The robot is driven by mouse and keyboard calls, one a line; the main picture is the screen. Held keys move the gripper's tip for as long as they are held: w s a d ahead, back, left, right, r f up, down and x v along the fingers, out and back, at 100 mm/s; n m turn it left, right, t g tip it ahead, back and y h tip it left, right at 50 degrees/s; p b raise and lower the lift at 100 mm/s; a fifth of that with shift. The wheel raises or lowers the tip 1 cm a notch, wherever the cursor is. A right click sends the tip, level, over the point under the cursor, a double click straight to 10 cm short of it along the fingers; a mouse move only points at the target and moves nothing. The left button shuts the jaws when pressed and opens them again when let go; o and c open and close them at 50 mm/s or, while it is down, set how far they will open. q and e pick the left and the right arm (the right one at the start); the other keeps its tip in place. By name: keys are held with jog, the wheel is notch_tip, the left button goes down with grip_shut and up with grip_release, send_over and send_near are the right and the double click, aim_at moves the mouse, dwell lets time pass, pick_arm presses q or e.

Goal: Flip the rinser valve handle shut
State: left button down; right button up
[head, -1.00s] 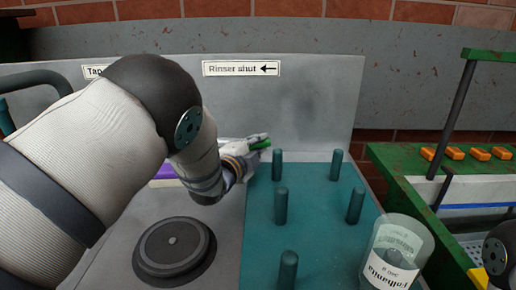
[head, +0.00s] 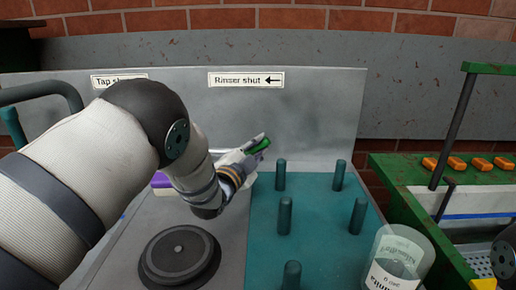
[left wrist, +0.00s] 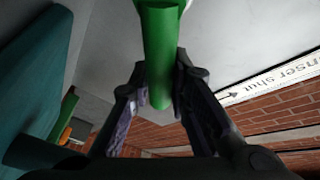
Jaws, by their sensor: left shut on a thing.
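The rinser valve handle is a green bar (head: 258,147) in front of the back panel, below the "Rinser shut" sign (head: 246,79), whose arrow points left. The handle slants up to the right. My left gripper (head: 252,151) is closed around it. In the left wrist view, the green handle (left wrist: 161,60) runs between the two dark fingers (left wrist: 160,85). The valve body is hidden behind my left arm and hand. My right gripper does not show.
A teal board with upright pegs (head: 284,215) lies right of the handle. A clear labelled glass (head: 398,262) stands at its front right. A round dark disc (head: 179,255) sits on the grey counter. A green-framed belt (head: 410,175) stands at the right.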

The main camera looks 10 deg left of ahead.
pick_arm(q)
jog(key=shift+w+r, duration=0.1)
jog(key=shift+r, duration=0.25)
